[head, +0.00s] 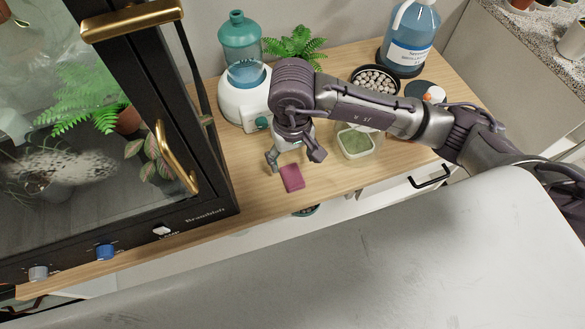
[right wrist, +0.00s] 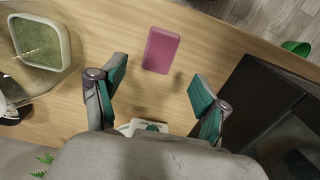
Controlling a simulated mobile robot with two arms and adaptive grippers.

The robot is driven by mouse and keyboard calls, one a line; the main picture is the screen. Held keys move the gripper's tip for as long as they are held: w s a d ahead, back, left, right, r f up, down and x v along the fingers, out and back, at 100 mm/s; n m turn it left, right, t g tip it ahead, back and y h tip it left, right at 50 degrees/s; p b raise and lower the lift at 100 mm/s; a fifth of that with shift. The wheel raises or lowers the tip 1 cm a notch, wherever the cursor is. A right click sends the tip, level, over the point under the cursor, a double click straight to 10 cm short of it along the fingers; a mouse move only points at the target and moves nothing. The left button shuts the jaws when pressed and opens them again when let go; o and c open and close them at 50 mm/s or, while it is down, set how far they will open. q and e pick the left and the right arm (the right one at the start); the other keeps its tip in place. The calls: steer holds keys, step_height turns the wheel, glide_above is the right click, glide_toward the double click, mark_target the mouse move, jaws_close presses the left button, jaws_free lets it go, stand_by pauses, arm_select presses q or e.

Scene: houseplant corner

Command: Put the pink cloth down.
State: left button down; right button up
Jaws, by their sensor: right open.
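The pink cloth (head: 292,178) is a small folded block lying on the wooden counter near its front edge. In the right wrist view the pink cloth (right wrist: 161,50) lies flat, ahead of and between the two fingers. My right gripper (head: 294,162) is open and empty, with its fingers spread just behind the cloth in the head view. It also shows in the right wrist view (right wrist: 158,82), with green pads apart and a gap between them and the cloth. My left gripper is not in view.
A black glass cabinet (head: 215,185) stands left of the cloth. A white humidifier (head: 238,105) with a teal bottle stands behind. A container of green stuff (head: 355,143) stands right. A pebble dish (head: 375,79) and blue jug (head: 409,40) stand farther back.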

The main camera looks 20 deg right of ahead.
steer(key=shift+r, duration=2.3)
